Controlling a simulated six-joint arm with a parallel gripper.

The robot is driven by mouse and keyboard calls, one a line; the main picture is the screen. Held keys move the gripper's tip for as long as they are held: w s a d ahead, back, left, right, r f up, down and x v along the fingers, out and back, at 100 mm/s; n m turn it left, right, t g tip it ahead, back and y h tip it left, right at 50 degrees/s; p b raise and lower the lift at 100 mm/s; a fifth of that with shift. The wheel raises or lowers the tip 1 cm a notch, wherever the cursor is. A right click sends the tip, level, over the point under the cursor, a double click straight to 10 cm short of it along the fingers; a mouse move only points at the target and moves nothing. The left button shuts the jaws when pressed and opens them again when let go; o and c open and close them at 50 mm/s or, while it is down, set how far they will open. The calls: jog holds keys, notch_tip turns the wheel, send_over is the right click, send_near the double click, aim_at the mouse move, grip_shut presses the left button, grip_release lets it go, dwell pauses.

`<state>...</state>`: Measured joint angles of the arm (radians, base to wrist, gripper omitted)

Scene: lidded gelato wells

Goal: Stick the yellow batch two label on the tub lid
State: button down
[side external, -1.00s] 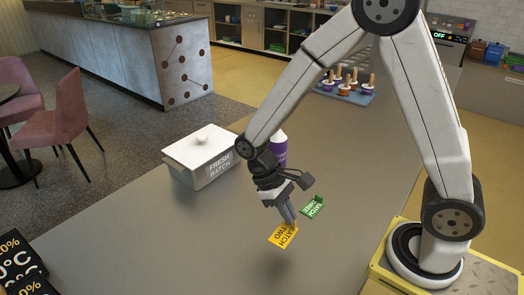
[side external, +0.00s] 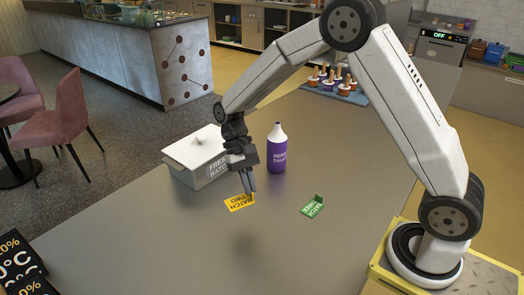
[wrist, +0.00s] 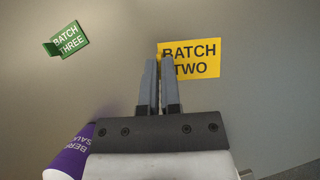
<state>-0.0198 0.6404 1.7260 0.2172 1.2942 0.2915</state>
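The yellow BATCH TWO label (side external: 240,202) hangs from the tips of my gripper (side external: 250,191), above the counter. In the wrist view, the fingers (wrist: 162,62) are close together at the left edge of the yellow label (wrist: 198,58), shut on it; the exact grip point is partly hidden. The white tub (side external: 212,173) stands behind and left of my gripper, with its lid (side external: 197,146) on and a round knob on top. Its front reads FRESH BATCH, partly covered by my gripper.
A purple and white sauce bottle (side external: 277,155) stands right of the tub. It shows at the lower left in the wrist view (wrist: 72,155). A green BATCH THREE label (side external: 312,207) lies on the counter (side external: 330,160) with one end bent up. The front counter is clear.

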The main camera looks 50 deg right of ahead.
jog(key=w+d+r+m+t+y, duration=0.2)
jog(key=w+d+m, duration=0.15)
jog(key=w, duration=0.35)
jog(key=w+d+r+m+t+y, duration=0.1)
jog(key=w+d+r+m, duration=0.2)
jog(key=w, duration=0.5)
notch_tip(320, 180, up, 5)
jog(key=m+t+y, duration=0.1)
jog(key=m+t, duration=0.2)
jog(key=m, duration=0.4)
send_over(217, 143)
jog(key=d, duration=0.2)
jog(key=shift+w+d+r, duration=0.15)
jog(key=shift+d+r, duration=0.05)
jog(key=shift+r, duration=0.25)
jog(key=shift+f, duration=0.15)
jog(key=shift+f, duration=4.45)
jog(key=shift+f, duration=0.65)
jog(key=c, duration=0.7)
grip_release()
jog(key=shift+c, duration=0.2)
jog(key=shift+r, duration=0.1)
